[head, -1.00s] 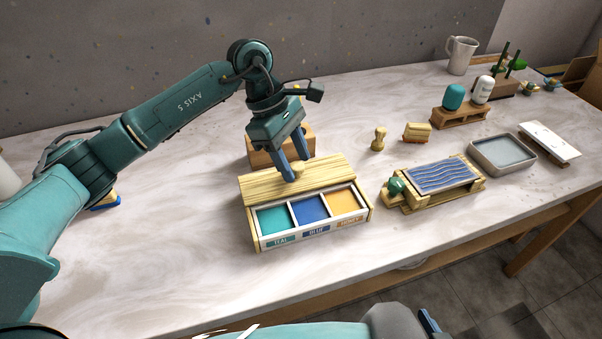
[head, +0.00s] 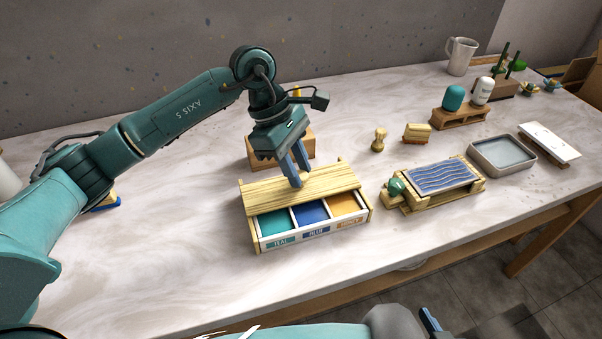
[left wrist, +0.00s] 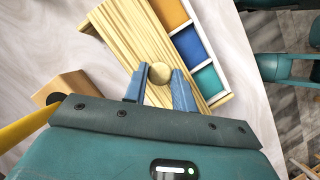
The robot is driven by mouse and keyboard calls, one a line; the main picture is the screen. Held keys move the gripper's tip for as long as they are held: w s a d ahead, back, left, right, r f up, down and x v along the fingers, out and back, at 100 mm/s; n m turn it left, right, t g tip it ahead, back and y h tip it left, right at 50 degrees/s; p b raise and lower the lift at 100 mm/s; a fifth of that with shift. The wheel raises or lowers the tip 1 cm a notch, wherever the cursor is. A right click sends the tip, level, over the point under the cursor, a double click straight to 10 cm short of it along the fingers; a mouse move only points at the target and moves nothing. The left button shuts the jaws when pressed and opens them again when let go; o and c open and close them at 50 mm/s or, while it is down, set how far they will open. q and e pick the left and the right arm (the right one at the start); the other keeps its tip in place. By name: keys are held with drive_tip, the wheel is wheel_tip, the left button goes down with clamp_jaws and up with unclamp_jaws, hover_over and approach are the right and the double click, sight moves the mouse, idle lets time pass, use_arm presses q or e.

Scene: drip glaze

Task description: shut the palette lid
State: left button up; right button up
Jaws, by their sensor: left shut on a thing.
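The palette (head: 318,240) is a pale wooden box on the table, with teal, blue and orange wells labelled on its front. Its ribbed wooden lid (head: 262,197) covers the back part of the wells, and their front part shows. My left gripper (head: 298,184) is shut on the lid's round knob, which shows between the fingers in the left wrist view (left wrist: 160,73). In the head view the fingers mostly hide the knob. The lid (left wrist: 123,30) and the wells also show in the left wrist view.
A wooden block (head: 262,153) stands just behind the palette. To the right are a wooden rack with a blue wavy tile (head: 440,177), a grey tray (head: 502,154) and a small wooden stamp (head: 379,140).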

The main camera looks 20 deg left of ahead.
use_arm(q)
drive_tip(key=shift+s+d, duration=0.7)
drive_tip(key=shift+s, duration=0.35)
drive_tip(key=shift+s+d, duration=0.7)
drive_tip(key=shift+s, duration=0.3)
drive_tip(key=o, duration=0.8)
use_arm(e)
drive_tip(key=shift+f, duration=0.15)
use_arm(q)
drive_tip(key=p+v, duration=0.2)
drive_tip(key=v, duration=0.4)
use_arm(e)
wheel_tip(320, 180, up, 3)
drive_tip(key=shift+f, duration=0.1)
drive_tip(key=shift+f, duration=0.1)
use_arm(q)
drive_tip(key=v, duration=1.3)
use_arm(e)
drive_tip(key=shift+s+f+g, duration=0.1)
drive_tip(key=shift+f+g, duration=0.2)
drive_tip(key=shift+f, duration=0.45)
